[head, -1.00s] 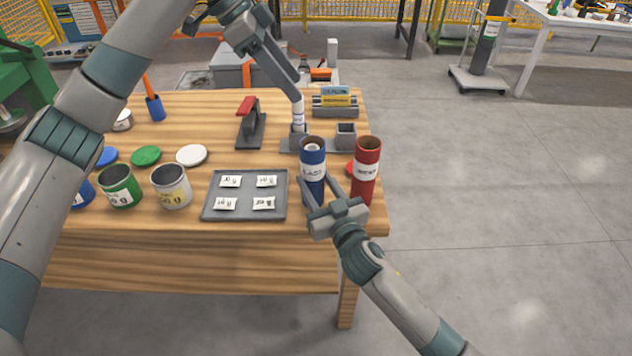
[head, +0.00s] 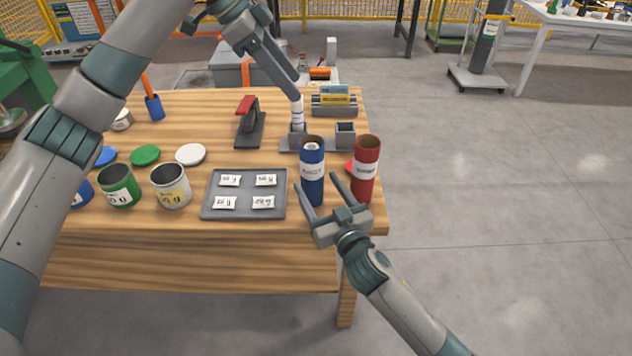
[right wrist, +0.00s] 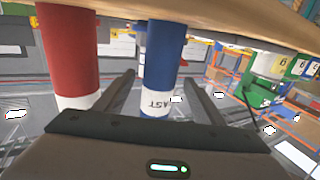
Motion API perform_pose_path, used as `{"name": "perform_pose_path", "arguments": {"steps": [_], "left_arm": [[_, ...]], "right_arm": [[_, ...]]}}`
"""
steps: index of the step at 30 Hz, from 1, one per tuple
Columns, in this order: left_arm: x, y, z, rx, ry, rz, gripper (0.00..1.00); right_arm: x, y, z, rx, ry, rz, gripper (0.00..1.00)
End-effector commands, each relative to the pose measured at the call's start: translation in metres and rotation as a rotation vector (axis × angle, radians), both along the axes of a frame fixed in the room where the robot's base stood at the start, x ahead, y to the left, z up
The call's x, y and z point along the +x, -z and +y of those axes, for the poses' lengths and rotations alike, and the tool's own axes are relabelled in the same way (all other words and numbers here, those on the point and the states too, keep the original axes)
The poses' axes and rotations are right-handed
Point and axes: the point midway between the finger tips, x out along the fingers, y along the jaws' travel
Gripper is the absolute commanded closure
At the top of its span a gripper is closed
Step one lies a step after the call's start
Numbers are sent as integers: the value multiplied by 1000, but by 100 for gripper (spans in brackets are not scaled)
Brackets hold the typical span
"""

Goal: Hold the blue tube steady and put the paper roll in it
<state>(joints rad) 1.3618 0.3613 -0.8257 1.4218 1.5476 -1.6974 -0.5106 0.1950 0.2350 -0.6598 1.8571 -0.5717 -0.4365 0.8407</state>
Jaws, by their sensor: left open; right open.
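The blue tube (head: 312,188) with a white label stands upright near the table's front right corner. A white roll end (head: 312,148) shows inside its open top. My right gripper (head: 320,186) is open in front of the blue tube, its fingers spread to either side and apart from it. In the right wrist view the blue tube (right wrist: 160,60) shows upside down between the fingers. Another white roll (head: 297,112) stands in a socket of the grey holder (head: 289,144). My left gripper (head: 296,94) is open right at that roll's top; I cannot tell whether it touches.
A red tube (head: 366,185) stands close right of the blue one. A grey tray (head: 245,214) with small packets lies to the left. Open cans, including a green one (head: 119,187), stand further left. The table's right edge is close.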

Motion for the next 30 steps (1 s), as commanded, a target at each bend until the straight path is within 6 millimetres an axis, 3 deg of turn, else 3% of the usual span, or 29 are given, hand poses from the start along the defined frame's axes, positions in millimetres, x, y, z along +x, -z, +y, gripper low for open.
{"name": "perform_pose_path", "arguments": {"steps": [15,21,30], "left_arm": [[0,0,0,0,0,0,52],[0,0,0,0,0,0,52],[0,0,0,0,0,0,52]], "right_arm": [[-76,1,-32,1,0,1,37],[-88,0,-36,0,0,1,37],[-89,0,-37,0,0,0,37]]}}
